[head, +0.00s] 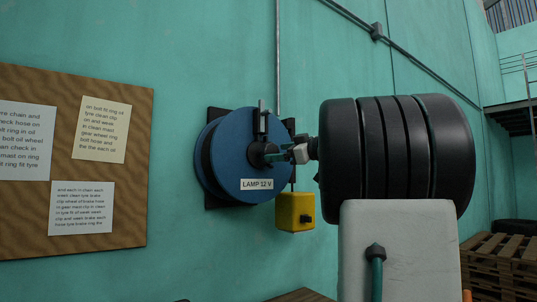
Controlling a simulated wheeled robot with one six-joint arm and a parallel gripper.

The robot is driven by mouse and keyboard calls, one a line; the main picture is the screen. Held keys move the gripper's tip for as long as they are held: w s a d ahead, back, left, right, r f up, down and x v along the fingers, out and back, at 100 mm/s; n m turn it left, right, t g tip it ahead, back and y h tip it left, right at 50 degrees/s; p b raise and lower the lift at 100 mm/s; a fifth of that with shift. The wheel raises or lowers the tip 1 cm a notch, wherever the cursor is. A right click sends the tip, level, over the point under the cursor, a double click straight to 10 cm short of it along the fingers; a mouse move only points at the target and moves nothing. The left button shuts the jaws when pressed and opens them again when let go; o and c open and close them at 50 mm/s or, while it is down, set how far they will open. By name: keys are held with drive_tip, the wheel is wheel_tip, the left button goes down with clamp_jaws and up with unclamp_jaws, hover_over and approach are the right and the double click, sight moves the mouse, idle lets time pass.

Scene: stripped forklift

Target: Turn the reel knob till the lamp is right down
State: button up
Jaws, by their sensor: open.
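The blue reel (228,150) is mounted on the teal wall near the middle of the head view, with a "LAMP 12 V" label on its face. Its dark knob (256,153) sticks out at the hub. The yellow lamp (294,211) hangs on a short cord just below and right of the reel, apart from the wooden top under it. My gripper (275,156) is open, its fingers pointing left at the knob and close to it. I cannot tell whether the fingers are around the knob or touching it. My arm hides what lies to the right.
A brown notice board (135,160) with paper sheets hangs at the left. A brown wooden top (301,295) shows at the bottom edge. Wooden pallets (505,255) with a tyre (515,227) stand at the right. A grey pipe (278,60) runs up the wall above the reel.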

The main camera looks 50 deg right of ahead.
sight(274, 152)
drive_tip(key=shift+w+a, duration=0.15)
drive_tip(key=shift+w, duration=1.9)
drive_tip(key=c, duration=1)
